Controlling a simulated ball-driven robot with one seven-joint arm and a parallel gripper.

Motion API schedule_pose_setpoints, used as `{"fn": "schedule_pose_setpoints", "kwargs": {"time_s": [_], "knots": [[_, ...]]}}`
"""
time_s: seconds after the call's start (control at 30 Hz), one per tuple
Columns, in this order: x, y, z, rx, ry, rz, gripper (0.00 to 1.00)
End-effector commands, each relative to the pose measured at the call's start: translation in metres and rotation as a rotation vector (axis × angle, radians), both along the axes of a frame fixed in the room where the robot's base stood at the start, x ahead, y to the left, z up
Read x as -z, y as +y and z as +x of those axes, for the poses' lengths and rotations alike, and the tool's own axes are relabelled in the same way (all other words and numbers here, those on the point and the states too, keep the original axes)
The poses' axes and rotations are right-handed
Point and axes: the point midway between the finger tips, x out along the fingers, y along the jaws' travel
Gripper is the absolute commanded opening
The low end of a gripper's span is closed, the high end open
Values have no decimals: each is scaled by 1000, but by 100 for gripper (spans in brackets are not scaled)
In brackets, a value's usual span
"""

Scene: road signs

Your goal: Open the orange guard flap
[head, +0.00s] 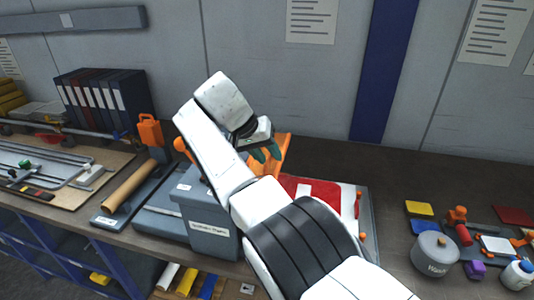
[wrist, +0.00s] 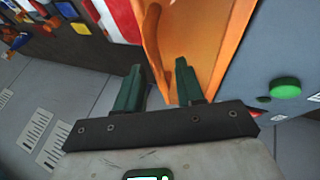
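The orange guard flap (head: 284,147) stands up behind my gripper in the head view, partly hidden by my arm. In the wrist view the flap (wrist: 205,35) fills the upper middle as a broad orange panel, with a curved, darker orange bar (wrist: 152,40) along its left side. My gripper (head: 267,155) is close to the flap. In the wrist view my gripper (wrist: 159,65) has its two green fingers apart, with the lower end of the bar showing between the tips. I cannot tell whether a finger touches the flap.
A grey labelled box (head: 208,222) stands left of my arm. A red and white panel (head: 330,190) lies to the right. A green button (wrist: 285,88) shows right of the flap. A grey pot (head: 435,254) and small coloured items sit at the far right.

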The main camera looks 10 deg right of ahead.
Motion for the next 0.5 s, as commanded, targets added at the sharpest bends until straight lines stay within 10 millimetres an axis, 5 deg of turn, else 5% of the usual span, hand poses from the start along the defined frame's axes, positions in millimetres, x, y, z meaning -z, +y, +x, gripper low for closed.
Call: {"fn": "schedule_pose_setpoints", "kwargs": {"time_s": [0.5], "knots": [[-66, 39, -18, -2, -3, 2, 38]]}}
